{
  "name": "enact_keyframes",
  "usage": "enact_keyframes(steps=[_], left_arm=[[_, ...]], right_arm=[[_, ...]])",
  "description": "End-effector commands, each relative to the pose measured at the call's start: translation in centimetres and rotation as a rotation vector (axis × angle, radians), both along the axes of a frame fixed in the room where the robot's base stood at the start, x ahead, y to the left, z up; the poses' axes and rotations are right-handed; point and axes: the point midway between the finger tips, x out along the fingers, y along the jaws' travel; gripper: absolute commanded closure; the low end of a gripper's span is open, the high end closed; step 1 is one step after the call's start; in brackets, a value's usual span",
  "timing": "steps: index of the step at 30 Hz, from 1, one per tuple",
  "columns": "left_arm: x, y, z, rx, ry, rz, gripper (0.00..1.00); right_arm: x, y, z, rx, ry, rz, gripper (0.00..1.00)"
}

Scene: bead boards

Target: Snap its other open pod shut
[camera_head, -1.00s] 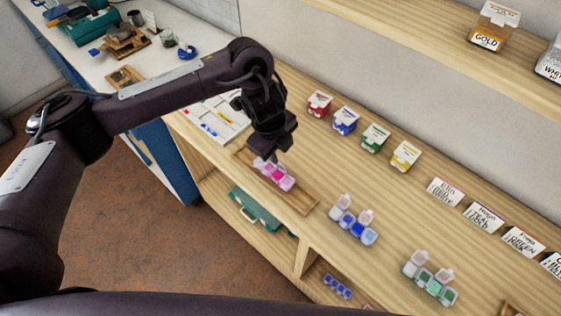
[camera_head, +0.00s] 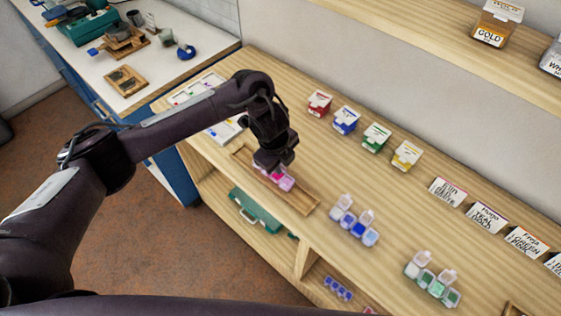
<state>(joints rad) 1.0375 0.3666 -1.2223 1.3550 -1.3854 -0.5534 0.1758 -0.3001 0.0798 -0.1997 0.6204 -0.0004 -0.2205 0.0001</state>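A pod strip with pink beads (camera_head: 286,183) lies on a wooden tray (camera_head: 305,203) on the counter. My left gripper (camera_head: 270,167) points down right over the strip's left part and hides it. Its fingertips are at or very near the strip, and I cannot tell whether they touch it or how wide they are. The lids under the gripper are hidden. My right gripper is not in view.
A strip with blue beads (camera_head: 354,222) and one with green beads (camera_head: 433,281) stand to the right, some lids raised. Small red (camera_head: 319,103), blue (camera_head: 346,120), green (camera_head: 376,138) and yellow (camera_head: 406,155) boxes stand behind, near name cards (camera_head: 487,217).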

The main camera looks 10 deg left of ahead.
Motion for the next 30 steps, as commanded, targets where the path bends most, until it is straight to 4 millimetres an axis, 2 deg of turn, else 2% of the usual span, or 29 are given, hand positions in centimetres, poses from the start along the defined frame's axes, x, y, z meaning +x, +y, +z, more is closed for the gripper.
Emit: enact_keyframes(steps=[1,4,20,26,30], left_arm=[[0.0,0.0,0.0,0.0,0.0,0.0,0.89],[0.0,0.0,0.0,0.0,0.0,0.0,1.0],[-0.1,0.1,-0.2,-0.018,-0.026,0.001,1.0],[-0.5,0.5,-0.6,-0.07,-0.096,0.002,1.0],[-0.9,0.8,-1.1,-0.129,-0.18,0.001,1.0]], right_arm=[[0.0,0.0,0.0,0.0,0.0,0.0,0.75],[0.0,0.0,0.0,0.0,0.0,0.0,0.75],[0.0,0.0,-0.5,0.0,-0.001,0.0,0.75],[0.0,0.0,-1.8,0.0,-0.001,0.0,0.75],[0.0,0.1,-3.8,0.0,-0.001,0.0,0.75]])
